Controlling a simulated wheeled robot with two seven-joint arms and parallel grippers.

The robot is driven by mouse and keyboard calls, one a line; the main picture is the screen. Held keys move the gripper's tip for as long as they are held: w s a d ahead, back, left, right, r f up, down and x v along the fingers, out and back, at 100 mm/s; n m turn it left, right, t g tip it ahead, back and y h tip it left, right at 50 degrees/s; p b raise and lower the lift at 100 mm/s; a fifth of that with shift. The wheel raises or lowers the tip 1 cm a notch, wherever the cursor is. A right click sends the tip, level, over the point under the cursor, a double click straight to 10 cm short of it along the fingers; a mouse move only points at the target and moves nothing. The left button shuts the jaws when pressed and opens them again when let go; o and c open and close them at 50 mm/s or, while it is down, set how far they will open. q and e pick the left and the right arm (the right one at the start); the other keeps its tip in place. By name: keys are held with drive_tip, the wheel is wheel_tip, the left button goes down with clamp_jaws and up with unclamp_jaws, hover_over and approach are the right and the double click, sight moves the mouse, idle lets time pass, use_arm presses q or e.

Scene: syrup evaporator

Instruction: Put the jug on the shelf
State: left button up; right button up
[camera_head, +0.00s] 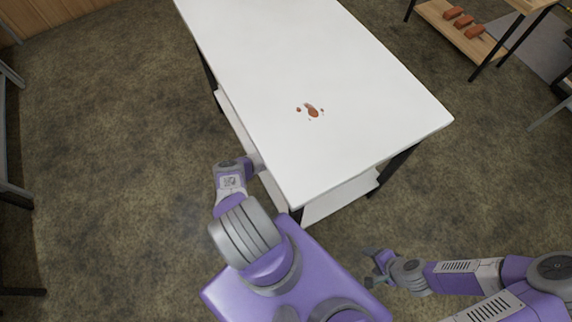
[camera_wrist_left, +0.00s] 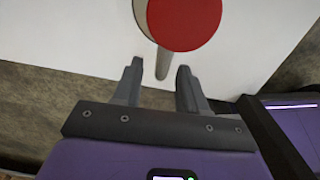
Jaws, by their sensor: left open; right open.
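The jug shows in the left wrist view as a round red top (camera_wrist_left: 185,22) with a grey rim and a grey bar-like handle (camera_wrist_left: 163,62) pointing toward me. It stands on a white surface (camera_wrist_left: 70,30). My left gripper (camera_wrist_left: 160,68) is open, with the handle's end between its fingertips and a gap on both sides. In the head view the left arm reaches to the table's left edge, and its fingers and the jug are hidden below the tabletop. My right gripper (camera_head: 374,268) is open and empty over the floor, right of my base. The lower white shelf (camera_head: 340,196) shows under the table.
The white tabletop (camera_head: 290,50) has a reddish-brown spill (camera_head: 311,111) and is otherwise bare. A wooden rack (camera_head: 462,32) with several orange-brown blocks stands at the upper right. The floor left of the table is clear.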

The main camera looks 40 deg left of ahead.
use_arm(q)
wheel_tip(320, 180, up, 11)
drive_tip(key=p, duration=0.7)
drive_tip(key=shift+d, duration=0.15)
